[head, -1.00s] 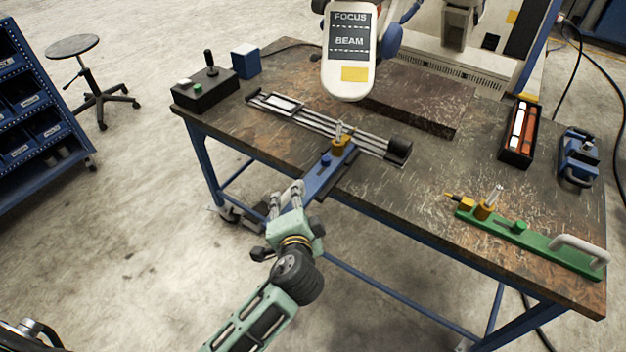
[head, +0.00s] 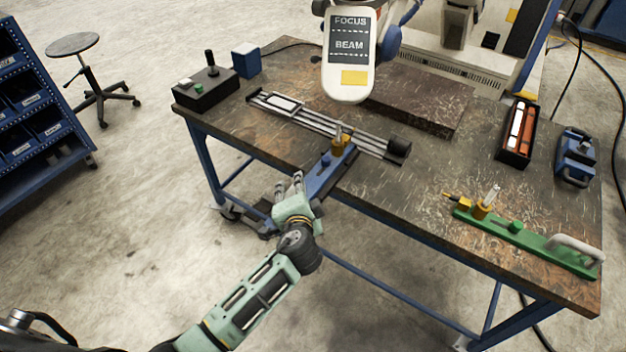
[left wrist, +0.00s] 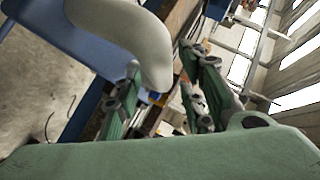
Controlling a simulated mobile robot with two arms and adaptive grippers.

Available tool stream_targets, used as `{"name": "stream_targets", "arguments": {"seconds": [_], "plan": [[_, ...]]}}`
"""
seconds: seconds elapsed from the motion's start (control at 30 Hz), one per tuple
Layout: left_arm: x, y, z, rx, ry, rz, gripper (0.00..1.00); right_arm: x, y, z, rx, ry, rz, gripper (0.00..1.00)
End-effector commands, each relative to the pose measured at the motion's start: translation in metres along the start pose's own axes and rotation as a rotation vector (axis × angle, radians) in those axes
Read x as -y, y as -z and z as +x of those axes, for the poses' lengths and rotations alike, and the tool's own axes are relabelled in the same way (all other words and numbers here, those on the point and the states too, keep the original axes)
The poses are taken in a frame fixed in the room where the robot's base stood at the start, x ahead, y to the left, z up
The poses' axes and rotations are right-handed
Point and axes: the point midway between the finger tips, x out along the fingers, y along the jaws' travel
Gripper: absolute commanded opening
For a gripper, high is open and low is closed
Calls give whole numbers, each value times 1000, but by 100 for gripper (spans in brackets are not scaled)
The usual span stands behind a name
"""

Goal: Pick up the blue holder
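The blue holder (head: 325,174) is a long blue bar with a blue knob and a brass-coloured clamp at its far end. It lies at the table's front edge and its near end juts out past the edge. My left gripper (head: 289,184) is at that near end, beside the bar, with its fingers apart. In the left wrist view, a pale curved handle (left wrist: 145,38) and a blue surface (left wrist: 55,35) are close. The handle's lower end appears between the spread fingers of my left gripper (left wrist: 163,85); contact cannot be told. My right gripper is out of view.
A rail assembly (head: 330,126) lies behind the holder on the worktable (head: 415,185). A green holder (head: 525,240) lies at the right front. A white panel marked FOCUS and BEAM (head: 349,55) hangs above the table.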

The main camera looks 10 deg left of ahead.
Motion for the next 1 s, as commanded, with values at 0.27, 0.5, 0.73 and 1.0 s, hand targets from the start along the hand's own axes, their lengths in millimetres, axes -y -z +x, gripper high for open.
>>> {"name": "stream_targets", "arguments": {"seconds": [0.27,0.5,0.73,1.0], "plan": [[0,0,0,0,0,0,10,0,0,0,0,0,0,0],[0,0,0,1,0,0,0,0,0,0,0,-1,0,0],[0,0,0,1,-1,-1,0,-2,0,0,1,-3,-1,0],[3,2,0,-6,5,-4,0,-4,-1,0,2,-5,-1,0]]}}
